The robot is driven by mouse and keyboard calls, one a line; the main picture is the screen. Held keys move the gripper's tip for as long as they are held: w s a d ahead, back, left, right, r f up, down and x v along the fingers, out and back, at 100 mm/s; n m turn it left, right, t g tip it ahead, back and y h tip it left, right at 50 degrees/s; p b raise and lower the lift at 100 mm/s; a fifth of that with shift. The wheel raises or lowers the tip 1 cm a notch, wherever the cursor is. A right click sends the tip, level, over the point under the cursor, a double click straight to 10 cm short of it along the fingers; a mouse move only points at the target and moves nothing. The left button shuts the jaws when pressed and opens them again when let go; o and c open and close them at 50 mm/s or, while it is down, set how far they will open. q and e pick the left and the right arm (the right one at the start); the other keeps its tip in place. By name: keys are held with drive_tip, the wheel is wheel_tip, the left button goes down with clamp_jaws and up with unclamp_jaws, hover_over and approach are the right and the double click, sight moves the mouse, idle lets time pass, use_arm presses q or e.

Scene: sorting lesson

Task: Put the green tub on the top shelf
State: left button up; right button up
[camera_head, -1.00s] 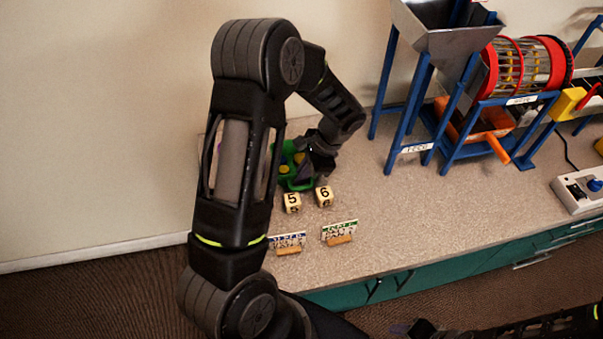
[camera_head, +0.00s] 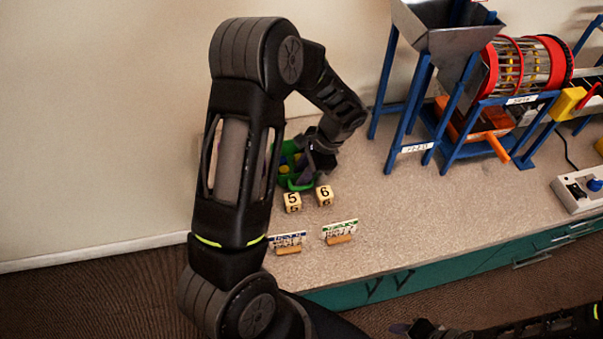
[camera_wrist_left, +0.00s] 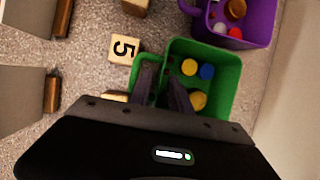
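The green tub (camera_head: 291,184) stands on the worktop near the wall, partly hidden by my left arm in the head view. In the left wrist view the tub (camera_wrist_left: 231,72) holds yellow and blue pieces and has a green handle on its left side. My left gripper (camera_head: 314,168) is down at the tub. In the wrist view its two fingers (camera_wrist_left: 165,72) are apart, on either side of the tub's handle-side wall; whether they touch it I cannot tell. My right gripper (camera_head: 420,328) shows only partly at the bottom edge. No shelf is in view.
A purple tub (camera_wrist_left: 265,12) stands close beside the green one. Number blocks 5 (camera_head: 292,202) and 6 (camera_head: 324,195) and two card stands (camera_head: 288,242) (camera_head: 340,232) are in front. A blue-framed sorting machine (camera_head: 420,110) stands right; the worktop between is clear.

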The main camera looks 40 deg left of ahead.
use_arm(q)
drive_tip(key=v, duration=1.1)
drive_tip(key=shift+r, duration=0.25)
drive_tip(key=shift+w+d, duration=0.1)
drive_tip(key=shift+c, duration=0.2)
